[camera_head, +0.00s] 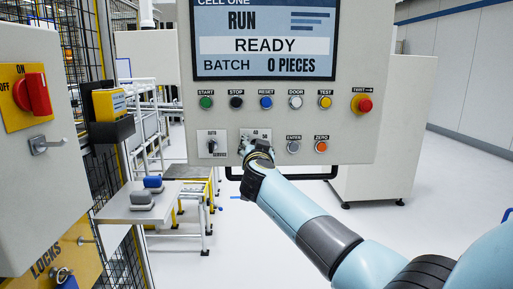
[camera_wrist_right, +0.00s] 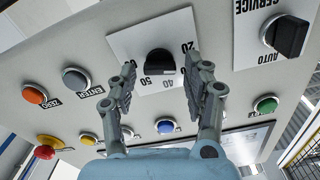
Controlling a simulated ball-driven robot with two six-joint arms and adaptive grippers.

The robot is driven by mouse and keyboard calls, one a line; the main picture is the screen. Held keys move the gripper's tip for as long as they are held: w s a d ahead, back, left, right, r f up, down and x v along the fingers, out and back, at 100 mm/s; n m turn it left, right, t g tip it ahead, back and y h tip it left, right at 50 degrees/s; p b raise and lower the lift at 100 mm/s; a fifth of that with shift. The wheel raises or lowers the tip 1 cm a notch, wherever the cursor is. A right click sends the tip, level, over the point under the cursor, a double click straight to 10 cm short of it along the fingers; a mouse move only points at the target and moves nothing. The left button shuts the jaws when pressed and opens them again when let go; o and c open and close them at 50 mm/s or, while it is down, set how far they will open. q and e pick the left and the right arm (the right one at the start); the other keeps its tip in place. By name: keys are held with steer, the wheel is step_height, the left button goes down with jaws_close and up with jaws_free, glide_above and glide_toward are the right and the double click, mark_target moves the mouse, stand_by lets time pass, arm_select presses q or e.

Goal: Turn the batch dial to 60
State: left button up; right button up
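The batch dial is a black knob (camera_wrist_right: 160,62) on a white plate (camera_wrist_right: 122,42) on the grey control panel (camera_head: 290,100). Numbers ring the plate; 20 and 40 are readable in the wrist view, and some others are hidden by my fingers. My right gripper (camera_wrist_right: 161,66) is open, with one finger on each side of the knob and gaps showing between fingers and knob. In the head view my right gripper (camera_head: 257,150) covers the knob, and only the plate's top (camera_head: 256,133) shows, with 40 and 50. The screen (camera_head: 265,40) reads BATCH 0 PIECES. My left gripper is out of view.
The AUTO/SERVICE switch (camera_head: 212,145) is left of the dial. The ENTER (camera_head: 293,147) and orange ZERO (camera_head: 321,146) buttons are right of it. A button row with blue RESET (camera_head: 266,102) runs above. A red stop button (camera_head: 365,104) is at far right.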

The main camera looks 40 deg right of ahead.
steer(key=c, duration=0.9)
steer(key=m+b, duration=0.1)
steer(key=m, duration=1)
steer(key=f+m+b, duration=0.1)
steer(key=m, duration=1.1)
steer(key=m+b, duration=0.1)
steer(key=m, duration=1)
steer(key=shift+a+f+m, duration=0.1)
steer(key=shift+f+m, duration=0.1)
steer(key=shift+m, duration=0.1)
